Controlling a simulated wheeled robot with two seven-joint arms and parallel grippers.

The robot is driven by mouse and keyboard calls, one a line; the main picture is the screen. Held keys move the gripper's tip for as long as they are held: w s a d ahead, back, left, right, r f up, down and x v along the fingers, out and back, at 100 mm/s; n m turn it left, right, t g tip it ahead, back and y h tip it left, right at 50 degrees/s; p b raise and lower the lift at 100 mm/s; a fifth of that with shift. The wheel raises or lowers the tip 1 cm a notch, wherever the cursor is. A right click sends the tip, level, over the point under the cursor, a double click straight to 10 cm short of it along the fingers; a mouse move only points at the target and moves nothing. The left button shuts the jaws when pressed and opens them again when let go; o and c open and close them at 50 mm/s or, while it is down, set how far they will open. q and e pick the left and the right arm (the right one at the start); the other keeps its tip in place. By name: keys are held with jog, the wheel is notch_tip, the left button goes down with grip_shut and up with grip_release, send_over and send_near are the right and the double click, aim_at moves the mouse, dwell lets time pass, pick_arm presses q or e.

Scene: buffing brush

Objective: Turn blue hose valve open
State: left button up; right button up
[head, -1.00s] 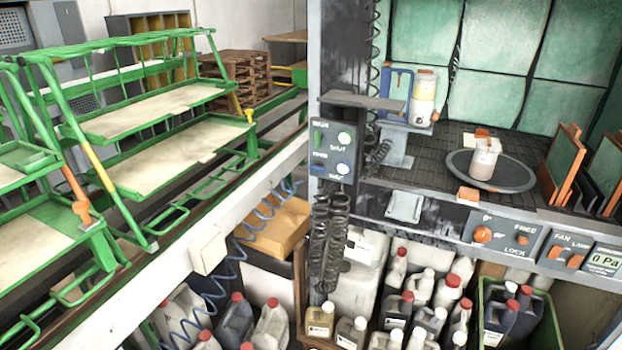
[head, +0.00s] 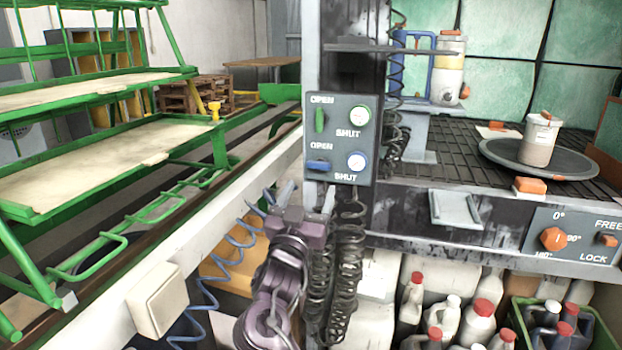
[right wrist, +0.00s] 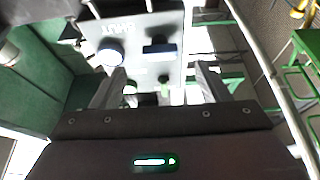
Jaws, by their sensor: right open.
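A grey valve panel (head: 340,135) is on the post in the head view. Its blue hose valve (head: 319,164) has a handle lying horizontal, with OPEN printed above and SHUT at its lower right. The green valve (head: 319,120) above it stands vertical. My right gripper (head: 308,196) is open and empty just below the panel, fingers pointing up, apart from the blue handle. In the right wrist view the panel appears upside down; the blue handle (right wrist: 160,48) lies beyond the open fingers (right wrist: 158,88). My left gripper is not in view.
Two gauges (head: 358,137) sit right of the handles. Dark coiled hoses (head: 348,250) hang beside my right arm, and a blue coiled hose (head: 225,275) hangs to its left. A shelf (head: 373,47) juts out above the panel. A green rack (head: 110,150) stands at left.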

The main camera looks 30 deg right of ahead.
aim_at(318, 168)
jog(key=x, duration=0.6)
jog(key=shift+w+d+r, duration=0.2)
jog(key=shift+d, duration=0.05)
jog(key=c, duration=1)
